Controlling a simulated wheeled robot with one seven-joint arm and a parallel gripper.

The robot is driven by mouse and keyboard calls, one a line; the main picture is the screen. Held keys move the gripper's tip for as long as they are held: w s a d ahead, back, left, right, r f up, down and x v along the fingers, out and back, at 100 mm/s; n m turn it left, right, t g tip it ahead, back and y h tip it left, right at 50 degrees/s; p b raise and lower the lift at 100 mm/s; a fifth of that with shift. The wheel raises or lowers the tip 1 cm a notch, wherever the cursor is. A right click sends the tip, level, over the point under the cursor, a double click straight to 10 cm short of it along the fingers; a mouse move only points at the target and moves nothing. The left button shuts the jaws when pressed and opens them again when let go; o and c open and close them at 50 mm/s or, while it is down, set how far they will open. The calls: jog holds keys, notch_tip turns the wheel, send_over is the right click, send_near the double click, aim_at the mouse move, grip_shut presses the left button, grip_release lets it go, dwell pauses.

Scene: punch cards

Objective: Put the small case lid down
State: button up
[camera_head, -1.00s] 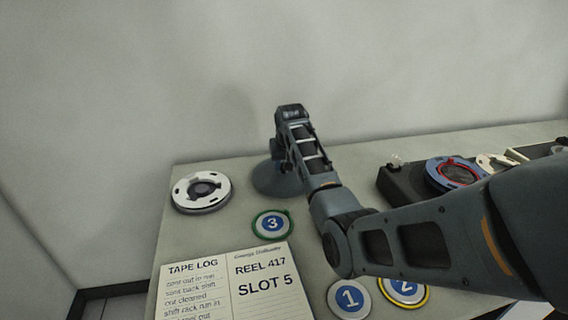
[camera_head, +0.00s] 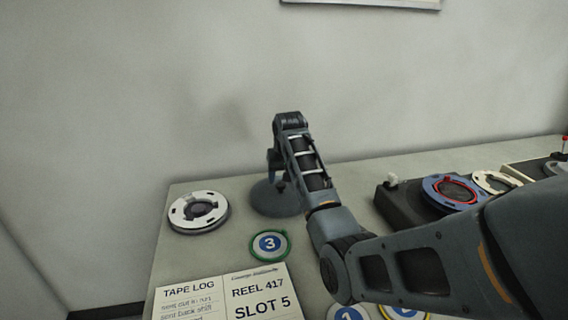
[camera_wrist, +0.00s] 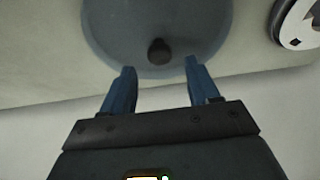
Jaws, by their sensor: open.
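The small case lid is a grey-blue round dome (camera_head: 268,202) with a dark knob. It rests on the table at the back, right of the white reel. In the wrist view the lid (camera_wrist: 110,28) fills the top middle, with its knob (camera_wrist: 159,51) in line with the gap between the fingers. My gripper (camera_wrist: 158,66) is open and empty, its two blue fingers apart and clear of the knob. In the head view my gripper (camera_head: 277,172) is just above the lid, partly hidden by my arm.
A white reel (camera_head: 183,223) lies left of the lid. A green-rimmed disc marked 3 (camera_head: 270,245) and an open tape log (camera_head: 260,300) lie in front. A dark device with a blue reel (camera_head: 434,187) stands right. The wall is close behind.

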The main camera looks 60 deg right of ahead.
jog(key=v, duration=0.8)
dwell(0.4)
